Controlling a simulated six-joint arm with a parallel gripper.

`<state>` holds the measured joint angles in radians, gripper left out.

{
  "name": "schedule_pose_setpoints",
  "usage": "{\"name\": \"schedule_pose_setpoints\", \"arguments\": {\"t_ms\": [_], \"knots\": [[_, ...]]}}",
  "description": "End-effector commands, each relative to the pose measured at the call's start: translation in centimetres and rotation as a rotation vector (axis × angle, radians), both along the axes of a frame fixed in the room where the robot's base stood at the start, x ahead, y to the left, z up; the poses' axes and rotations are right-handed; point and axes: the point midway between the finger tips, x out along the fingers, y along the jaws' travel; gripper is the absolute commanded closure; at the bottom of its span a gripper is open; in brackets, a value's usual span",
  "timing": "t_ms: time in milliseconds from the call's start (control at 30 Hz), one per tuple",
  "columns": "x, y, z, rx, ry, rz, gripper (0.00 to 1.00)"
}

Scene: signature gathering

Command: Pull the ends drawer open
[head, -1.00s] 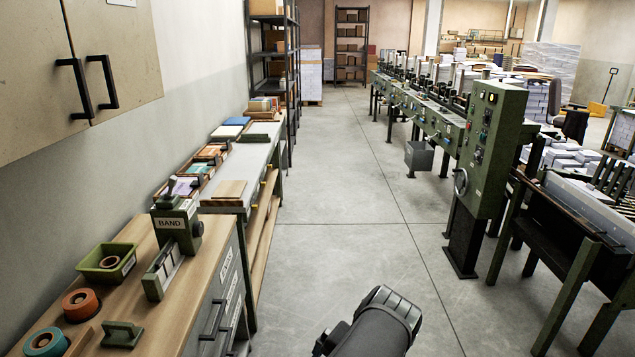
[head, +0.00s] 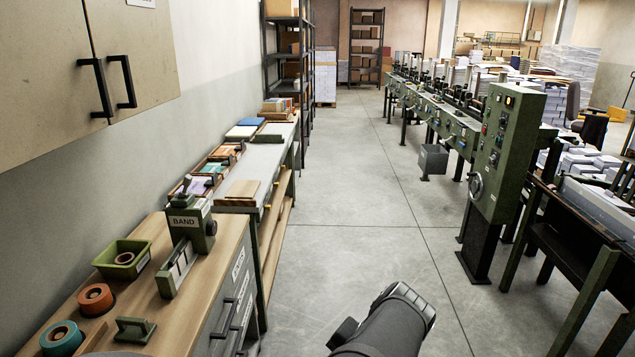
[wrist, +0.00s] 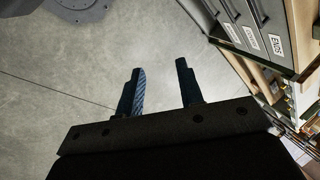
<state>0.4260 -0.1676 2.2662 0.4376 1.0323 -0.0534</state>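In the wrist view the ends drawer (wrist: 276,47) is the grey front with a white ENDS label, at the top right. Other labelled grey drawer fronts (wrist: 232,33) sit beside it. My gripper (wrist: 159,88) is in the lower middle of that view, its two dark fingers spread apart with bare floor between them. It is clear of the drawers and touches nothing. In the head view the grey drawer fronts with dark bar handles (head: 232,318) show at the lower left, under the wooden top. The drawers look closed. My fingers are not in the head view.
The wooden bench top (head: 205,262) holds a green BAND dispenser (head: 188,238), a green tray (head: 122,260), tape rolls (head: 96,298) and a green handled block (head: 134,329). A green machine line (head: 504,150) stands at the right. The floor aisle (head: 365,240) between is clear.

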Motion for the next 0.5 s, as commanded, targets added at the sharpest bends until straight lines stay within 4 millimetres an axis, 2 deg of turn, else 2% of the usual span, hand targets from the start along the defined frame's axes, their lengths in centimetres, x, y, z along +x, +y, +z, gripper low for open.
{"name": "schedule_pose_setpoints", "arguments": {"t_ms": [500], "knots": [[9.8, 7.3, -3.4, 0.492, -0.011, 0.266, 0.65]]}}
